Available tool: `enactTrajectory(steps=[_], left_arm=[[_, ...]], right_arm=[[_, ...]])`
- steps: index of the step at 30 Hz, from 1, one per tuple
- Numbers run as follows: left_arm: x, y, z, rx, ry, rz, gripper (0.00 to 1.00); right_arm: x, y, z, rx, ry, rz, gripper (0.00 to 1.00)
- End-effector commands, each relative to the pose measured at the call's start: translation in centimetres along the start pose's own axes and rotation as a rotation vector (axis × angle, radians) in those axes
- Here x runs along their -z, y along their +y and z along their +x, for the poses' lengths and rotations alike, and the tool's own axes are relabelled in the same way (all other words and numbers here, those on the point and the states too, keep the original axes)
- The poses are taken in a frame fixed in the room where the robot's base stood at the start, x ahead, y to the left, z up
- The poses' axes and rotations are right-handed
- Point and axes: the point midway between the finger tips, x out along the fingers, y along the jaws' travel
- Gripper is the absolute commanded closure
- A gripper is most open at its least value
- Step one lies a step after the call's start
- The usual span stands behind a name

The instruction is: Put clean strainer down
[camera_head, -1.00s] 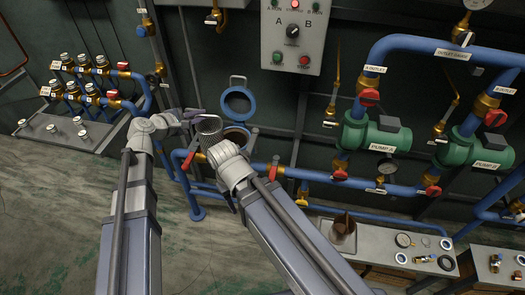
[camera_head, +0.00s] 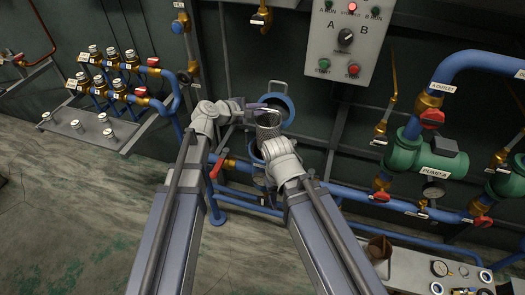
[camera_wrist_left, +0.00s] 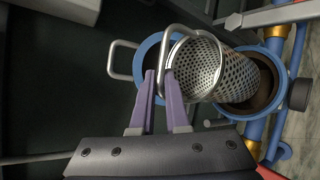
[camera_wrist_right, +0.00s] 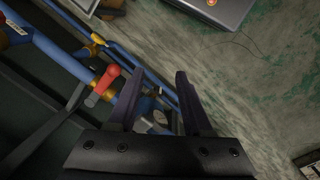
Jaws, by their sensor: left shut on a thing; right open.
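The clean strainer (camera_head: 268,128) is a silver perforated cylinder with a wire handle. My left gripper (camera_wrist_left: 160,88) is shut on its handle; the gripper also shows in the head view (camera_head: 265,109). In the left wrist view the strainer (camera_wrist_left: 238,80) lies tilted across the picture, its far end overlapping the mouth of the blue strainer housing (camera_wrist_left: 270,75). I cannot tell whether it enters the mouth. The housing's blue lid (camera_head: 287,103) stands open behind the strainer. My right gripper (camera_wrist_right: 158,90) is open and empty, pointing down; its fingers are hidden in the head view.
A red valve handle (camera_head: 215,168) stands left of the housing. Blue pipes (camera_head: 345,192) run right towards a green pump (camera_head: 432,160). A grey bench (camera_head: 410,268) at lower right bears a brown cup-like thing (camera_head: 380,247) and small fittings. Open floor (camera_head: 70,220) lies at left.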

Motion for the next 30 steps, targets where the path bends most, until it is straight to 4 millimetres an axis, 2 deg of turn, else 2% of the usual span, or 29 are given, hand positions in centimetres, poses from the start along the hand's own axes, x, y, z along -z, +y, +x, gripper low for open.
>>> enactTrajectory(steps=[1,15,19,26,30], left_arm=[[0.8,-1.4,0.7,0.000,0.000,0.000,1.00],[4.8,-8.1,4.3,-0.001,0.000,0.000,1.00],[5.3,-8.9,4.8,-0.001,0.000,0.000,1.00],[5.3,-9.0,4.8,-0.001,0.000,0.000,1.00],[5.9,-10.1,5.4,0.000,0.000,0.000,1.00]], right_arm=[[0.1,-0.2,1.8,0.000,0.000,0.000,0.50],[0.6,-1.0,10.3,0.000,0.000,-0.001,0.50],[0.7,-1.1,11.4,0.000,0.000,-0.001,0.50],[0.7,-1.1,11.4,0.000,0.000,-0.001,0.50],[0.8,-1.2,12.8,0.000,0.000,-0.001,0.50]])
